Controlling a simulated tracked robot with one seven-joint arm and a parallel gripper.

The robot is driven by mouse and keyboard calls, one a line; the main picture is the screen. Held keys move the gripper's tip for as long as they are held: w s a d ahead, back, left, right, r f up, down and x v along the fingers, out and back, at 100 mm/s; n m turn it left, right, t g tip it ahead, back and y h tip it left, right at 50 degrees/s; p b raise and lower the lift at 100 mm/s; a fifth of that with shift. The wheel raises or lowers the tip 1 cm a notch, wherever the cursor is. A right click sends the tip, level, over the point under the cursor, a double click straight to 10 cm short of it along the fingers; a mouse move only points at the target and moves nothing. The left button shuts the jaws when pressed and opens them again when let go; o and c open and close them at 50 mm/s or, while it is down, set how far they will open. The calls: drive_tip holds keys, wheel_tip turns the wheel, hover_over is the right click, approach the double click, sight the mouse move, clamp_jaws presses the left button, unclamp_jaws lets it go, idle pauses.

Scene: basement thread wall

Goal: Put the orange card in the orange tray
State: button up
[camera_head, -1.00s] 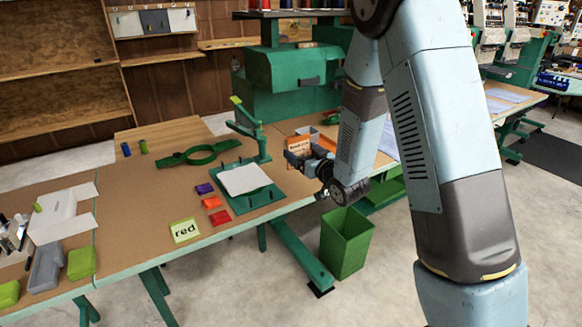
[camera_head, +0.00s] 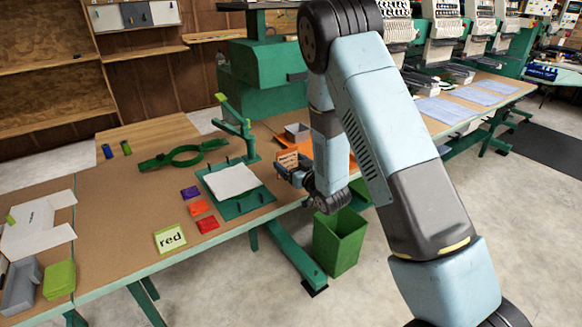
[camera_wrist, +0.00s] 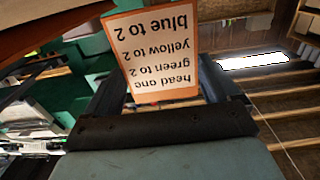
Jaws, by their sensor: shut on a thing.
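My gripper (camera_head: 293,176) is shut on the orange card (camera_head: 288,161), holding it upright above the right part of the table. In the wrist view the orange-bordered card (camera_wrist: 160,50) stands between the dark fingers, its printed lines upside down, naming head one, green, yellow and blue. An orange surface (camera_head: 304,147), which looks like the orange tray, lies just behind and right of the card, partly hidden by my arm. Whether the card is over it or only in front of it I cannot tell.
A small grey bin (camera_head: 297,131) stands behind the card. A green hoop stand with a white cloth (camera_head: 231,180) is left of my gripper. A green waste bin (camera_head: 339,241) stands below.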

drive_tip(key=shift+s+a+f, duration=0.1)
drive_tip(key=shift+a+f, duration=0.1)
drive_tip(key=shift+f, duration=0.45)
drive_tip(key=o, duration=0.8)
drive_tip(key=shift+f, duration=0.1)
drive_tip(key=shift+s, duration=0.1)
drive_tip(key=v, duration=1.2)
